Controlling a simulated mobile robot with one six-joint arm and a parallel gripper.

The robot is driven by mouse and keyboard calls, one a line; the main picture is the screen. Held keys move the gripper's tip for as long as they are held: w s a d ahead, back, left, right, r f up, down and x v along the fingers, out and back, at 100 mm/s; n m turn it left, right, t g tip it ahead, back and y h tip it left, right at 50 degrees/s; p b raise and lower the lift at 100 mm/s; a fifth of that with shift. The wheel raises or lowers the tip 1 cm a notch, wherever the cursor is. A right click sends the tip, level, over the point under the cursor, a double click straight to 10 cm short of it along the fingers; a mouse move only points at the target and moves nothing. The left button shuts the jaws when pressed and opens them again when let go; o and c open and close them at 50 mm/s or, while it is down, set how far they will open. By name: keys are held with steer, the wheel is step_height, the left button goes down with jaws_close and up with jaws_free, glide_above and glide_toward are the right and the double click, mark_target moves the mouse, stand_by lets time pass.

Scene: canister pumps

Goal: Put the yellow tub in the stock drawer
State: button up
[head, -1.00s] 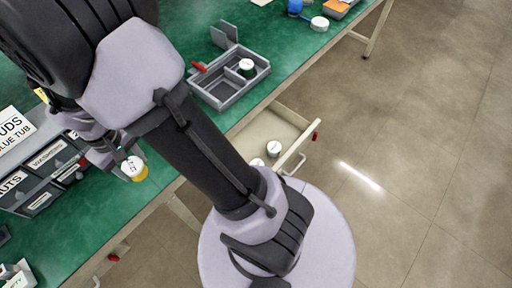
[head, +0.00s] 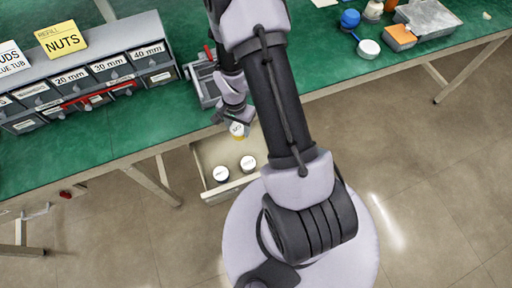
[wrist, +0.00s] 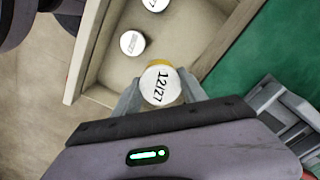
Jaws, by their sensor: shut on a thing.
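The yellow tub (head: 238,130) has a white lid; in the wrist view the lid (wrist: 160,86) reads 12/27. My gripper (wrist: 160,92) is shut on it, one finger on each side. In the head view my gripper (head: 237,122) holds the tub over the back part of the open drawer (head: 203,165), near the bench edge. The drawer (wrist: 98,52) also shows in the wrist view, below the tub. Two white-lidded tubs stand in it, one at the left (head: 221,174) and one at the right (head: 248,163). I cannot tell the gap between the held tub and the drawer floor.
The green bench (head: 150,115) runs along the drawer's back. A grey tray (head: 205,85) sits on it behind my gripper, partly hidden by my arm. A rack of labelled bins (head: 95,75) stands at the left. The drawer's middle floor is partly clear.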

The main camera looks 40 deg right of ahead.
mark_target(250, 153)
step_height(250, 153, down, 5)
steer(key=s+d+m, duration=0.2)
steer(key=m, duration=0.1)
steer(key=shift+s+d+m, duration=0.2)
steer(key=shift+d+m, duration=0.05)
steer(key=shift+m, duration=0.05)
step_height(250, 153, down, 10)
steer(key=b, duration=0.4)
steer(key=shift+r, duration=0.15)
steer(key=shift+b, duration=0.3)
steer(key=shift+f, duration=0.2)
steer(key=o, duration=1.4)
steer(key=shift+o, duration=0.2)
step_height(250, 153, up, 12)
steer(key=p, duration=0.5)
steer(key=shift+r, duration=0.2)
